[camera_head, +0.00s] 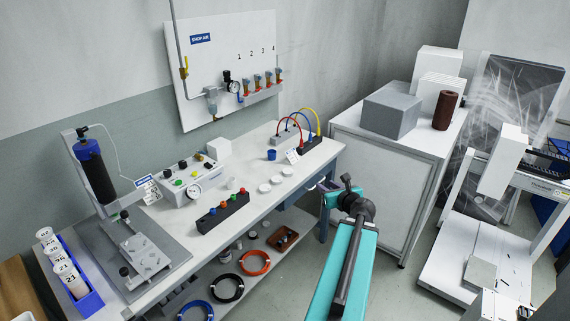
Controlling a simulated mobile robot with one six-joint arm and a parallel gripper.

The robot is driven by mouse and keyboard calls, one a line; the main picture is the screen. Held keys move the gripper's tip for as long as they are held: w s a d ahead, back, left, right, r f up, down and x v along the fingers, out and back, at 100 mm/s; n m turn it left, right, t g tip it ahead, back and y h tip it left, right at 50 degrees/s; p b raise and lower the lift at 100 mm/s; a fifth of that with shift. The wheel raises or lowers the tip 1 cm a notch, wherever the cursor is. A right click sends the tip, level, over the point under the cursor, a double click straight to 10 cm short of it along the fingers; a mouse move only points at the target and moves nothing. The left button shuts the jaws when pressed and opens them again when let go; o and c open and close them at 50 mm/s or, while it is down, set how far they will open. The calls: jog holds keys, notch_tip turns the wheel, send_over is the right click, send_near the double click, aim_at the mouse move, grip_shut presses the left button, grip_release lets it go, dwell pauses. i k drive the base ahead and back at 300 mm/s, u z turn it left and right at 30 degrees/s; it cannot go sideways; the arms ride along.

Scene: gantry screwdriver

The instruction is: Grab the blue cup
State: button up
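A small blue cup (272,154) stands upright on the white workbench (245,185), near its back right part.
Several white round dishes (276,178) lie in front of the cup. A dark block with coloured knobs (222,211) and a control box (190,180) stand to the left. A cable block (309,145) is close on the cup's right. A white cabinet (385,165) stands beyond the bench's right end.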

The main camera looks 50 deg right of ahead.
aim_at(272, 155)
jog(key=i, duration=0.2)
jog(key=z, duration=4.65)
jog(key=i, duration=0.15)
jog(key=u, duration=3.35)
jog(key=i, duration=0.25)
jog(key=u, duration=3.15)
jog(key=i, duration=0.1)
jog(key=z, duration=1.85)
